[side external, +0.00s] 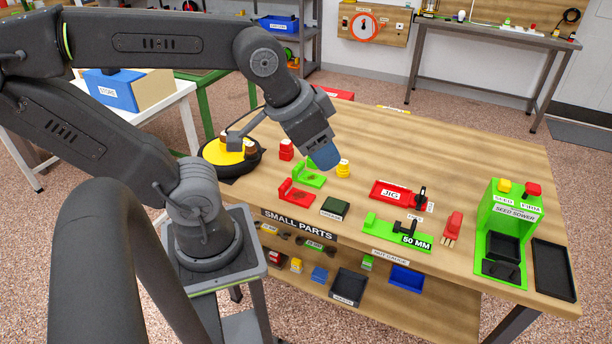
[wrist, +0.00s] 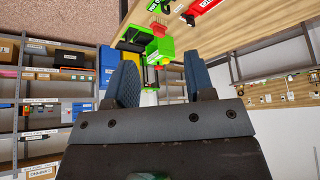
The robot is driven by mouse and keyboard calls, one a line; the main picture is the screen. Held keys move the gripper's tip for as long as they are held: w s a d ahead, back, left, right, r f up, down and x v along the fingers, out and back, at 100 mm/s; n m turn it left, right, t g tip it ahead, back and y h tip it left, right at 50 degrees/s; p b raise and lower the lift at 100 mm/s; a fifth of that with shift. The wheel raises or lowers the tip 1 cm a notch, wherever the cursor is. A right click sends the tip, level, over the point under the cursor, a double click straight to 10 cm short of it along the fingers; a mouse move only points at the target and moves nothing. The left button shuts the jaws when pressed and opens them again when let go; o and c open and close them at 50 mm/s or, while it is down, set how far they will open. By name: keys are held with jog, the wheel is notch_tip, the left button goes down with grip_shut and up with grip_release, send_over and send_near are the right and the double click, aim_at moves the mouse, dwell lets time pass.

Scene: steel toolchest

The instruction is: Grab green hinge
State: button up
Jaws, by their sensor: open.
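The green hinge (side external: 308,178) lies on the wooden workbench, behind a similar red hinge (side external: 294,193), in the side view. My gripper (side external: 325,158) shows its blue fingers just above and to the right of the green hinge in that picture, apparently in the air and not holding it. In the wrist view my gripper (wrist: 160,72) has its two blue fingers spread with nothing held between them. The green hinge cannot be made out in the wrist view.
A yellow stack (side external: 343,169) stands close right of my fingers, and red pieces (side external: 286,150) stand behind the hinge. The back right is clear.

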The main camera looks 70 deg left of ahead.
jog(key=n+g, duration=0.6)
jog(key=n, duration=0.3)
send_over(298, 165)
notch_tip(298, 165, down, 14)
notch_tip(298, 165, down, 8)
jog(key=shift+s+f, duration=0.1)
jog(key=shift+f, duration=3)
jog(key=shift+c, duration=0.2)
grip_shut()
